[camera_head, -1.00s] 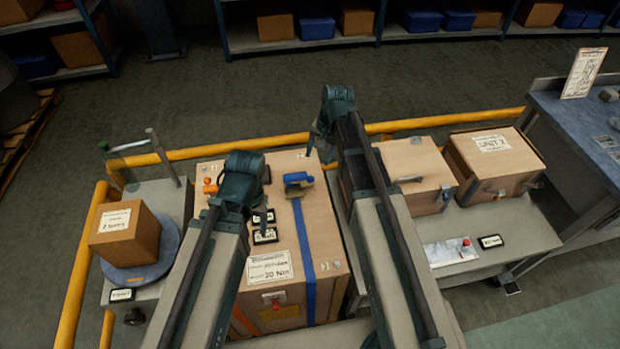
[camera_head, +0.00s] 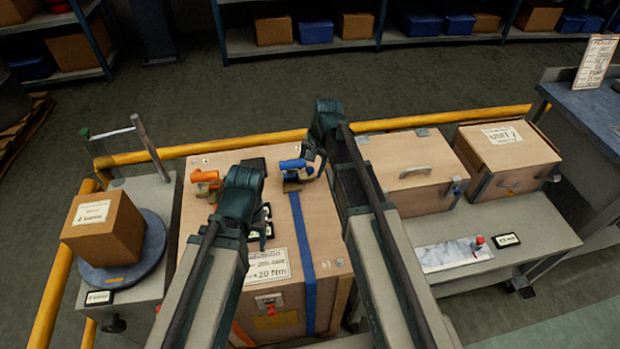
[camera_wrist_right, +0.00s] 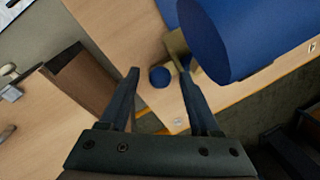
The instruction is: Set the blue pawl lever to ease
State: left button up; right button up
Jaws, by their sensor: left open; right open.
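The blue pawl lever (camera_head: 292,164) sits on a brass-coloured ratchet at the far part of the large wooden crate (camera_head: 322,225), at the head of a blue strap (camera_head: 305,240). My right gripper (camera_head: 313,158) is open and empty just right of the lever. In the right wrist view, a large blue cylindrical part (camera_wrist_right: 250,35) lies close beyond the right finger, and a small round blue end (camera_wrist_right: 159,76) shows between the open fingertips; contact cannot be told. My left gripper (camera_head: 262,226) is open over the crate's labels, partly hidden by its arm.
An orange lever (camera_head: 204,177) stands left of my left arm. A brown box (camera_head: 103,228) sits on a round blue turntable at left. Two wooden boxes (camera_head: 408,170) stand on a bench at right. A yellow rail (camera_head: 230,146) runs behind the crate.

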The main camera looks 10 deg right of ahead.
jog(key=shift+w+a+f+b, duration=0.15)
jog(key=shift+f+b, duration=0.25)
jog(key=shift+f, duration=0.45)
grip_shut()
dwell(0.8)
